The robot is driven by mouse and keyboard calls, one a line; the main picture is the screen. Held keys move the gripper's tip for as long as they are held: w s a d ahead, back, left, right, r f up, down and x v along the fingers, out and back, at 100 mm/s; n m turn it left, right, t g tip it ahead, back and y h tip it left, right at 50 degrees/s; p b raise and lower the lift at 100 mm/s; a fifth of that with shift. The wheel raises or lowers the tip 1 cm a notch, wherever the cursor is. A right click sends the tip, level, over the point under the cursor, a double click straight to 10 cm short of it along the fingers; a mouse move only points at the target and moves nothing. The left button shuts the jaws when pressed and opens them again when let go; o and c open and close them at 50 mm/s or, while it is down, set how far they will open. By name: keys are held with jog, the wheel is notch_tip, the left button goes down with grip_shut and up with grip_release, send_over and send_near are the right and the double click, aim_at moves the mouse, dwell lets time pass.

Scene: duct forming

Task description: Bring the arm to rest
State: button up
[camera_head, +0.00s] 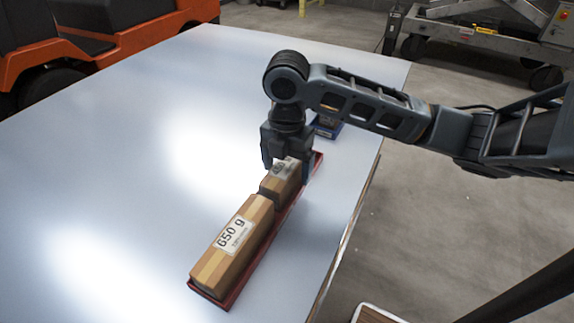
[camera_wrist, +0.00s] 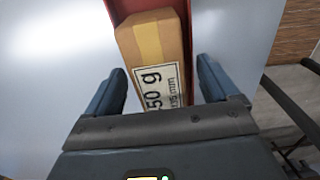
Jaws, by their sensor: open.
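My gripper (camera_head: 286,170) hangs from my arm over the far end of a red tray (camera_head: 262,235) on the table. In the wrist view my gripper (camera_wrist: 165,92) is open, with one finger on each side of a brown block with a white weight label (camera_wrist: 152,50). I cannot tell whether the fingers touch it. In the head view a long block labelled 650 g (camera_head: 225,255) lies in the near part of the tray. A smaller block (camera_head: 280,180) lies behind it, partly hidden by my gripper.
The pale, shiny table (camera_head: 120,180) is broad and clear to the left. A small blue box (camera_head: 327,127) stands behind my gripper near the right edge. An orange vehicle (camera_head: 120,50) stands beyond the table at the upper left, and a grey wheeled machine (camera_head: 480,40) at the upper right.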

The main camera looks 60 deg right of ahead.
notch_tip(320, 180, up, 8)
jog(key=shift+f, duration=0.2)
